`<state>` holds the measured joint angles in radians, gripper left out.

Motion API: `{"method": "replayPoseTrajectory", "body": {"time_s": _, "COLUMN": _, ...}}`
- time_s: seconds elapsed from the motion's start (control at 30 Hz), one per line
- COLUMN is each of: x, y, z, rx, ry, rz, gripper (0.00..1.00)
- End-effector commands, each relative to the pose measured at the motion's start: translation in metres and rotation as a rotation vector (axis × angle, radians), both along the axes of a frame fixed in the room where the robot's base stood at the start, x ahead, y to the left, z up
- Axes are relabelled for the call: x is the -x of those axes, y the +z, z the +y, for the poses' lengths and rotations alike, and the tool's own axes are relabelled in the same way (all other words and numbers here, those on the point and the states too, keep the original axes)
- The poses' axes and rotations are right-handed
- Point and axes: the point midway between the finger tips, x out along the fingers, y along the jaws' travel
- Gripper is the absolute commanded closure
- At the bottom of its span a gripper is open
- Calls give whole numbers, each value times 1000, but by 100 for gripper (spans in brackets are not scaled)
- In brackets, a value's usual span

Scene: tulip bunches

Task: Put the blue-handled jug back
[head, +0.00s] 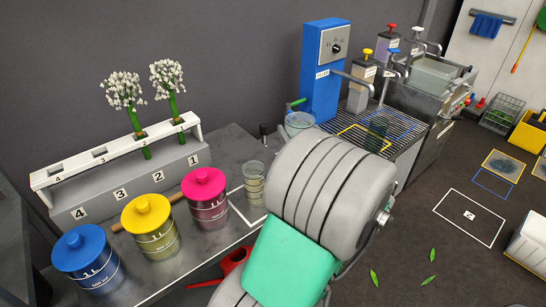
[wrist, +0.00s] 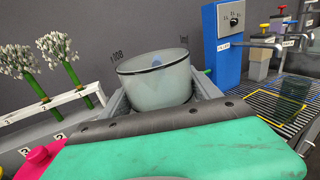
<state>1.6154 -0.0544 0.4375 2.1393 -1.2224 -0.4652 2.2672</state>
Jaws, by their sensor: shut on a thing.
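A clear jug (wrist: 153,84) with dark volume marks fills the middle of the wrist view. My gripper (wrist: 157,98) is shut on it, with a grey finger on each side. In the head view the jug (head: 299,121) shows just past my arm, near the blue dispenser, with a green-looking handle piece at its left rim. A small blue patch shows through its wall in the wrist view. I cannot make out the whole handle. The jug looks upright; its base is hidden. A dark, see-through vessel (head: 377,132) stands on the wire rack (head: 405,127) by a yellow outline.
Blue (head: 90,262), yellow (head: 150,230) and pink (head: 207,202) lidded jars and a small glass (head: 253,183) stand on the grey bench. White flowers (head: 126,92) stand in a numbered rack (head: 120,155). The blue dispenser (head: 324,75) rises behind the jug. A red watering can (head: 234,262) is near my arm.

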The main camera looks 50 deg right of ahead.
Motion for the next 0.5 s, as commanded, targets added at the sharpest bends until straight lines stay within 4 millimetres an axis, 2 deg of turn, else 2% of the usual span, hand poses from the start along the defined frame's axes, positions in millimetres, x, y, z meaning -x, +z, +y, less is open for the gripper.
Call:
{"method": "replayPoseTrajectory", "body": {"time_s": 0.03, "x": -15, "y": -6, "z": -4, "rx": 1, "ry": 8, "rz": -2, "gripper": 100}}
{"method": "replayPoseTrajectory", "body": {"time_s": 0.23, "x": -62, "y": -28, "z": -25, "rx": 4, "ry": 6, "rz": -2, "gripper": 100}}
{"method": "replayPoseTrajectory", "body": {"time_s": 0.33, "x": -77, "y": -53, "z": -33, "rx": 0, "ry": 3, "rz": -2, "gripper": 100}}
{"method": "replayPoseTrajectory", "body": {"time_s": 0.5, "x": -96, "y": -76, "z": -42, "rx": 3, "ry": 3, "rz": -3, "gripper": 100}}
